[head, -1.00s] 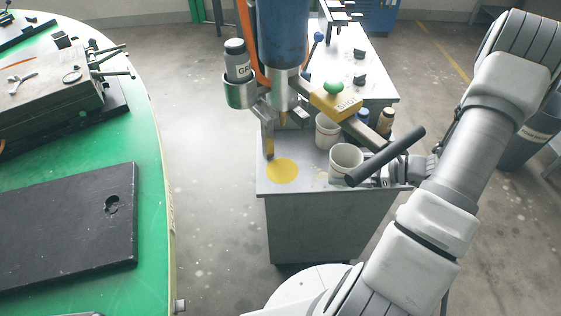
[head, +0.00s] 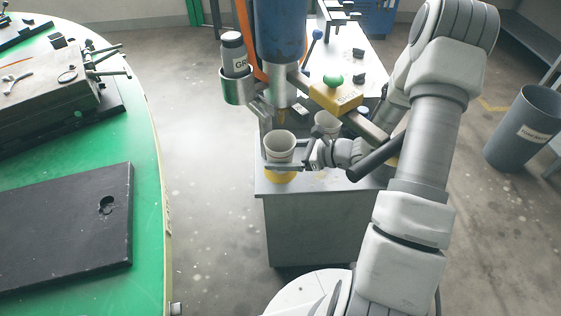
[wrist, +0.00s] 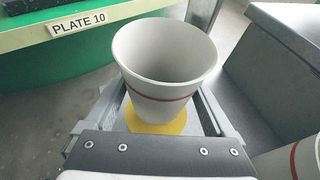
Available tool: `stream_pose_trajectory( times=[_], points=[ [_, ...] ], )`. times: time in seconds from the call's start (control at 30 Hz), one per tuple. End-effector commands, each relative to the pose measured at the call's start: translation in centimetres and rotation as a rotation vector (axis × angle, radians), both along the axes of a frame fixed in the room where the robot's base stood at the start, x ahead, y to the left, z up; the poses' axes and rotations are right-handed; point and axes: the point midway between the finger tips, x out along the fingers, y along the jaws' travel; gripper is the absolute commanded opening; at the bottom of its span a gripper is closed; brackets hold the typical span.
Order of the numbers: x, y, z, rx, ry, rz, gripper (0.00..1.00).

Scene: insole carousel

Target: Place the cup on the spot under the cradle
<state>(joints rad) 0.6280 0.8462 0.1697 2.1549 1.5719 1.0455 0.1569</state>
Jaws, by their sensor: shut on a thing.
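A white cup (head: 280,147) with a red band is held upright by my gripper (head: 278,166). The cup shows its open mouth in the wrist view (wrist: 165,62). The yellow round spot (head: 281,178) is on the grey bench top, directly below the cup and partly hidden by it and the gripper. The spot shows around the cup's base in the wrist view (wrist: 150,126). I cannot tell whether the base touches it. The cradle (head: 237,89), a metal ring holding a grey bottle (head: 233,55), is above and to the left of the cup.
A second white cup (head: 327,124) stands behind my gripper. A blue cylindrical machine (head: 279,32) with a nozzle hangs behind the cup. A yellow box with a green knob (head: 333,80) is on an arm above. The green round table (head: 150,190) is at left.

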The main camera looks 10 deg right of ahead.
Motion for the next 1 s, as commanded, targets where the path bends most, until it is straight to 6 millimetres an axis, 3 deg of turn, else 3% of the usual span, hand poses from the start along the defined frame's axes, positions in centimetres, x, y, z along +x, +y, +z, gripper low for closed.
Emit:
stream_pose_trajectory(
  times=[0.03,0.13,0.57,0.6,0.63,1.0],
  points=[
    [0.0,0.0,-1.3,0.001,0.001,0.000,0.36],
    [0.0,0.0,-2.2,-0.001,-0.001,0.000,0.36],
    [0.0,0.0,-2.6,-0.001,-0.001,0.000,0.36],
    [0.0,0.0,-2.5,-0.001,-0.001,0.000,0.94],
    [0.0,0.0,-2.5,-0.001,-0.001,0.000,1.00],
    [0.0,-0.1,-1.7,-0.001,-0.001,0.000,1.00]
  ],
)
